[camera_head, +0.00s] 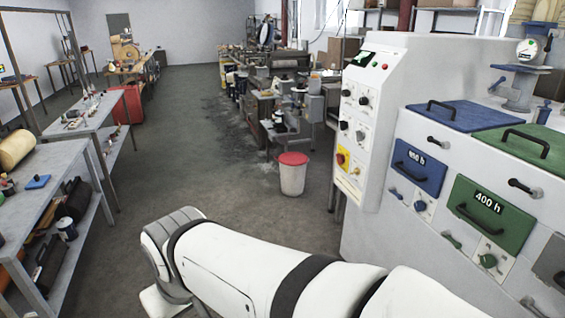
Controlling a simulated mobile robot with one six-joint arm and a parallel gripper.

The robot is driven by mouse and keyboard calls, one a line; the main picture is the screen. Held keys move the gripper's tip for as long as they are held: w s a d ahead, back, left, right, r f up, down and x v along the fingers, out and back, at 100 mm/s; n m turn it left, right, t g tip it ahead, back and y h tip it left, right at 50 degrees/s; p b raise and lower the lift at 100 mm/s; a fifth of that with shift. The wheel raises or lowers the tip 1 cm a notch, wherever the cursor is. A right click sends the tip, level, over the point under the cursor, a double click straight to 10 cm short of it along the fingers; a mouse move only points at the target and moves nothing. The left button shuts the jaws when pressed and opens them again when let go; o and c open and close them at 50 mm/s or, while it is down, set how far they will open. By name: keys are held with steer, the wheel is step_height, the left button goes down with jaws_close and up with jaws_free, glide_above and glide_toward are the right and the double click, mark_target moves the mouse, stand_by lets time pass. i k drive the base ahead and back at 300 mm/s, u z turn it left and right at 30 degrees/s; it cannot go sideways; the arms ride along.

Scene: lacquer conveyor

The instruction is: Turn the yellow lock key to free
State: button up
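A white control panel (370,120) stands at the right on the front of a large white machine. Low on its face is a yellow plate with a red button (340,158). Just right of and below the button is a small yellowish knob or key (356,171), which seems to be the yellow lock key. It is too small to tell which way it points. My white arm crosses the bottom of the view, apart from the panel in the picture. My gripper does not show.
The machine bears a blue drawer (418,166) and a green drawer marked 400 h (490,213). A white bin with a red lid (292,174) stands on the floor left of the panel. Grey shelving (95,122) lines the left. The floor between is open.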

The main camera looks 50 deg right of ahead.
mark_target(357, 171)
steer(key=i, duration=2.35)
steer(key=z, duration=0.7)
steer(key=k, duration=0.1)
steer(key=z, duration=2.5)
steer(key=i, duration=1)
steer(key=z, duration=0.05)
